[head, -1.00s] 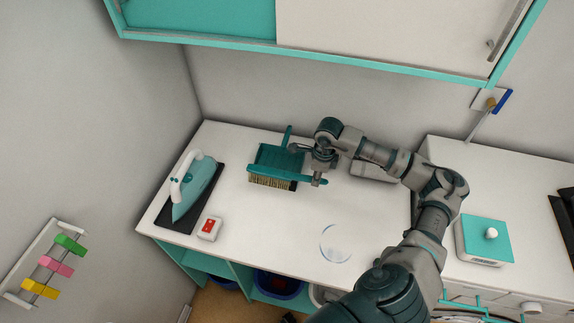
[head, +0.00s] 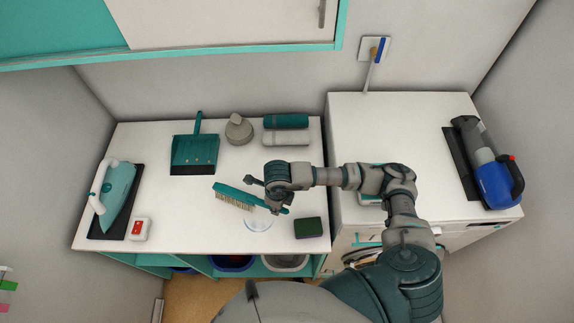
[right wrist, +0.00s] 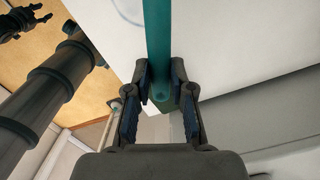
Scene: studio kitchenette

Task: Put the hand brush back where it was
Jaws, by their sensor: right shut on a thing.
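The hand brush (head: 234,197) has a teal back and pale bristles pointing down. My right gripper (head: 272,203) is shut on its handle; the teal handle (right wrist: 160,45) runs between the fingers (right wrist: 160,92) in the right wrist view. The brush is over the middle of the white counter, its bristle end to the left; I cannot tell its height. The teal dustpan (head: 194,153) lies flat behind and left of it, its handle toward the wall. A dark gripper-like shape, probably my left gripper (right wrist: 25,20), shows small at the right wrist view's upper left.
A clear round dish (head: 258,224) is near the counter's front edge, beside a dark green block (head: 308,227). The iron (head: 115,195) and a red-white box (head: 138,229) are left. Counter between dustpan and iron is clear.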

